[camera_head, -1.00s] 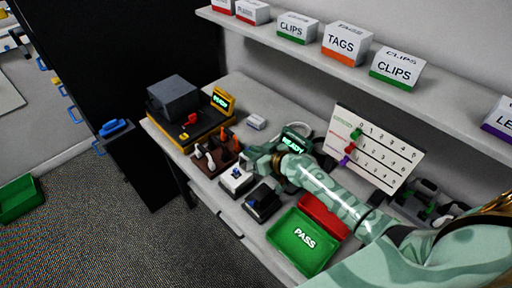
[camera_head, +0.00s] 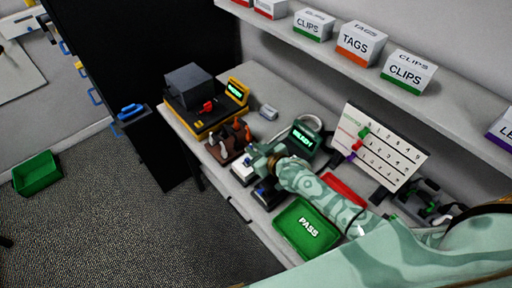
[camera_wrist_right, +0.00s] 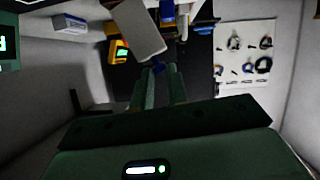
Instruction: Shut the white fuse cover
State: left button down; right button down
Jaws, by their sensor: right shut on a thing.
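In the head view, the white fuse cover (camera_head: 243,173) is on a small box at the front of the bench, partly hidden by my right gripper (camera_head: 256,163). My right gripper is low over its right side. How far the cover is open cannot be told. My left gripper is out of view.
A dark box with a blue part (camera_head: 266,196) stands close beside, under my right arm. A green PASS tray (camera_head: 292,239) and a red tray (camera_head: 344,188) lie to the right. A brown rack (camera_head: 223,147) and a lit green device (camera_head: 304,137) stand behind.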

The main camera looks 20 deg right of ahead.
jog(key=shift+f, duration=0.1)
jog(key=c, duration=1.4)
grip_release()
jog(key=p+v, duration=0.3)
jog(key=v, duration=1.3)
jog(key=shift+s, duration=0.15)
jog(key=shift+a, duration=0.1)
